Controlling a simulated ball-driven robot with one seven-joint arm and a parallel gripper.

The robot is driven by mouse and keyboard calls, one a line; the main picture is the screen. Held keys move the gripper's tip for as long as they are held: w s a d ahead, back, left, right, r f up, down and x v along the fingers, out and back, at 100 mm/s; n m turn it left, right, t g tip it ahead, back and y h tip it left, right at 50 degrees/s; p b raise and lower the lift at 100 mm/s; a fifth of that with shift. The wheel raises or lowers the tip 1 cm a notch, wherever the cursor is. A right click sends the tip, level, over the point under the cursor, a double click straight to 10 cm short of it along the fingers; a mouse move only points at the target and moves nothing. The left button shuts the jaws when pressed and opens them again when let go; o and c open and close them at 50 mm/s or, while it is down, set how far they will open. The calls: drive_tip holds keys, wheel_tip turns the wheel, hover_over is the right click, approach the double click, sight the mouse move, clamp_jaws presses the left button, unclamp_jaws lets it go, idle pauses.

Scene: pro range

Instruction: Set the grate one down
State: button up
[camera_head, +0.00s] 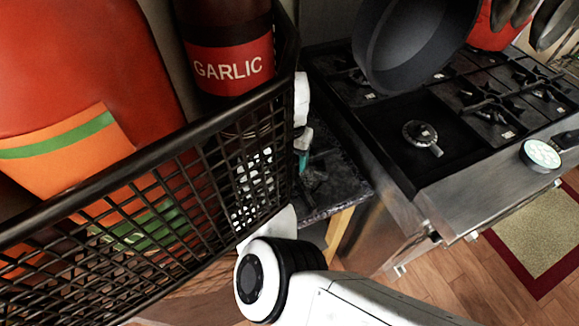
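A black wire-mesh basket (95,185), grate-like in its walls, fills the left of the head view close to the camera. It holds an orange-red container (75,60) and a dark bottle labelled GARLIC (228,62). My white arm comes in from the bottom right. My gripper (303,138) is behind the basket's right end; white parts of it show through the mesh and past the edge. Its fingers are mostly hidden, so I cannot tell whether they hold the basket. Black burner grates (490,105) also lie on the stove.
The steel stove (470,165) stands at the right, with a dark pan (415,45) over its back left. One front burner (420,132) has no grate over it. A dark stone counter (335,180) adjoins the stove; a small patch looks clear.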

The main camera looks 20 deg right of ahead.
drive_tip(key=shift+f, duration=2.05)
drive_tip(key=shift+f, duration=0.15)
drive_tip(key=o, duration=1)
drive_tip(key=shift+o, duration=0.2)
wheel_tip(320, 180, up, 12)
drive_tip(key=b, duration=0.1)
